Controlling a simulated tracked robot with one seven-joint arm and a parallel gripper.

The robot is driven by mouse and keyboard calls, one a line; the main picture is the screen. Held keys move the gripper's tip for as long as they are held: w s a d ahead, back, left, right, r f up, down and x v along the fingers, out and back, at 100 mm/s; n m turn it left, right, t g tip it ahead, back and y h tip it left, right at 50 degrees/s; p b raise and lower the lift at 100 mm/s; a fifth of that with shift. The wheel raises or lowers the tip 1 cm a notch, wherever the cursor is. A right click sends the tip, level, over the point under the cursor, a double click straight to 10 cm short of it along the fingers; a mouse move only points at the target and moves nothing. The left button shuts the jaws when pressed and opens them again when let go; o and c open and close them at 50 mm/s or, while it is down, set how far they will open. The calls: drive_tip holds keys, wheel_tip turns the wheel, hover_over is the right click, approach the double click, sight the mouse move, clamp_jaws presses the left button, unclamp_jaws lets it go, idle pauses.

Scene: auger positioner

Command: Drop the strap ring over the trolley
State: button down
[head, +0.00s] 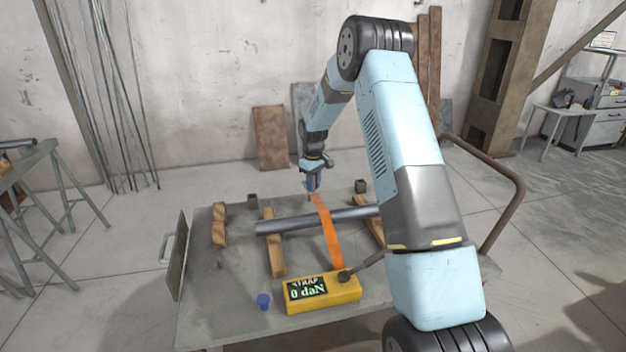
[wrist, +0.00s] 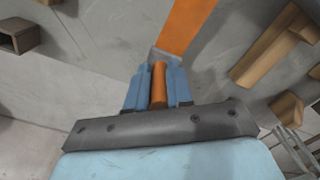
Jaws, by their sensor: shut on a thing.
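My gripper (head: 312,190) is above the far part of the grey trolley top (head: 225,290), pointing down. In the wrist view its blue fingers (wrist: 158,72) are shut on an orange rounded piece at the end of the orange strap (head: 328,230), which I take for the strap ring (wrist: 158,88). A small grey piece shows where the strap (wrist: 185,22) leaves the fingers. The strap runs down over a grey pipe (head: 285,226) towards a yellow box (head: 335,298) reading "STRAP 0 daN". The ring's full shape is hidden by the fingers.
The pipe lies across wooden blocks (head: 273,255). A blue cup-like piece (head: 263,301) stands left of the yellow box. Small brown square tubes (head: 252,201) stand at the back. A brown bent rail (head: 515,185) rises at the right. The left front top is clear.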

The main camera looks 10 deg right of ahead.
drive_tip(key=shift+f, duration=1.25)
drive_tip(key=shift+f, duration=2.45)
idle(0.8)
drive_tip(key=c, duration=0.9)
unclamp_jaws()
wheel_tip(320, 180, up, 14)
drive_tip(key=shift+f, duration=0.15)
